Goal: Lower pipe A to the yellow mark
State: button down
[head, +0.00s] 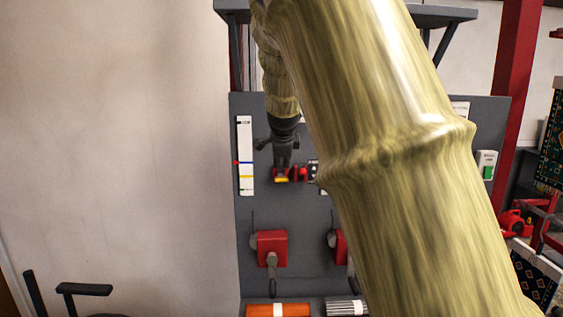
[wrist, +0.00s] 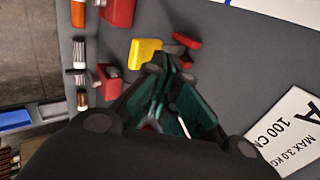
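A white upright scale strip (head: 245,140) is on the grey panel in the head view. It has a blue mark with a small red tab near it, and a yellow mark (head: 246,177) lower down. My gripper (head: 283,172) points down just right of the strip, by a small yellow block and red parts. In the wrist view my gripper's dark, green-padded fingers (wrist: 169,72) slant together near the yellow block (wrist: 145,52) and a red piece (wrist: 187,41). Whether they grip anything is unclear. A white sign (wrist: 290,130) reads "A 100 CM MAX 3.0 KG". I cannot pick out pipe A.
Two red crank boxes sit low on the panel, the left one (head: 272,248) whole, the other partly behind my arm. An orange roll (head: 278,310) and a striped roll (head: 346,308) lie below. A green-and-white switch box (head: 486,165) is at right. My arm hides the panel's middle.

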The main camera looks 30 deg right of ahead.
jog(key=shift+b+x, duration=0.35)
jog(key=shift+x, duration=0.5)
notch_tip(320, 180, down, 8)
jog(key=b, duration=0.2)
jog(key=shift+r+b, duration=0.2)
jog(key=shift+b, duration=0.2)
dwell(0.3)
jog(key=shift+s+a, duration=0.1)
jog(key=shift+s, duration=0.05)
dwell(2.4)
notch_tip(320, 180, up, 7)
jog(key=p, duration=0.5)
jog(key=shift+r, duration=0.1)
jog(key=v, duration=0.8)
jog(key=shift+p, duration=0.35)
